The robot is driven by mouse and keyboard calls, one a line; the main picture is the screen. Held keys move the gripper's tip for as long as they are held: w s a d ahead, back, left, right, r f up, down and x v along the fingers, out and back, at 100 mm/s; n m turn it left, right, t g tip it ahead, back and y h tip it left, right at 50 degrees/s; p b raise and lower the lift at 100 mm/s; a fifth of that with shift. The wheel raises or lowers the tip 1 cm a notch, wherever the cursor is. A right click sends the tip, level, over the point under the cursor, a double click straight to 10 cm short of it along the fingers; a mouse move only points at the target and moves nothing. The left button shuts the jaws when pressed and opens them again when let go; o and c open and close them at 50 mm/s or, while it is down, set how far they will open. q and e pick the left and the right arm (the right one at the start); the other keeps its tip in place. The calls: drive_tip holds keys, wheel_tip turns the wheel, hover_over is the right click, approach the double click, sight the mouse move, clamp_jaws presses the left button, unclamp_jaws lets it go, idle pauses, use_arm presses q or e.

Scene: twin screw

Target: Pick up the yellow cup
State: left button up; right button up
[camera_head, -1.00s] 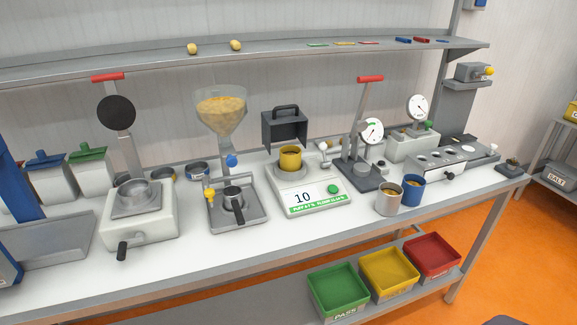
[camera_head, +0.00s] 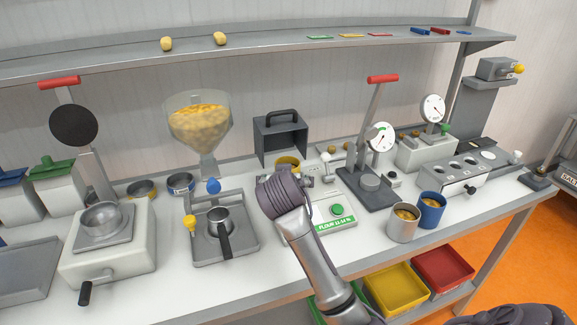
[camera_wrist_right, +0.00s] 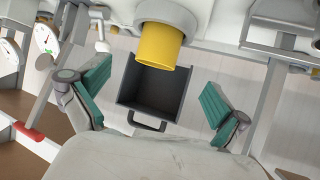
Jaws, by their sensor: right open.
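In the right wrist view the yellow cup (camera_wrist_right: 160,46) shows beyond the fingertips, between the two fingers but nearer the top edge. My right gripper (camera_wrist_right: 153,95) is open, its green-padded fingers spread wide, with nothing between the pads. My left gripper is in no view.
A dark open-fronted box with a handle (camera_head: 281,138) stands behind the cup; it also shows in the wrist view (camera_wrist_right: 150,90). A lever press (camera_head: 369,180) stands right of the scale. A steel cup (camera_head: 402,226) and a blue cup (camera_head: 431,210) stand at the front right. A hopper (camera_head: 199,122) is left.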

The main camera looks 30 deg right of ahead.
drive_tip(key=x, duration=0.4)
drive_tip(key=r+p+x, duration=0.1)
drive_tip(key=x, duration=0.1)
drive_tip(key=shift+w+d, duration=0.3)
drive_tip(key=shift+w, duration=0.05)
drive_tip(key=p+x, duration=0.1)
drive_tip(key=x, duration=0.1)
drive_tip(key=shift+w+d, duration=0.3)
drive_tip(key=x, duration=0.3)
drive_tip(key=shift+w+f+p, duration=0.1)
drive_tip(key=shift+f+p, duration=0.1)
drive_tip(key=shift+p, duration=0.15)
drive_tip(key=shift+w+d+f, duration=0.15)
drive_tip(key=shift+c, duration=0.5)
drive_tip(key=c, duration=1.1)
drive_tip(key=shift+c, duration=0.9)
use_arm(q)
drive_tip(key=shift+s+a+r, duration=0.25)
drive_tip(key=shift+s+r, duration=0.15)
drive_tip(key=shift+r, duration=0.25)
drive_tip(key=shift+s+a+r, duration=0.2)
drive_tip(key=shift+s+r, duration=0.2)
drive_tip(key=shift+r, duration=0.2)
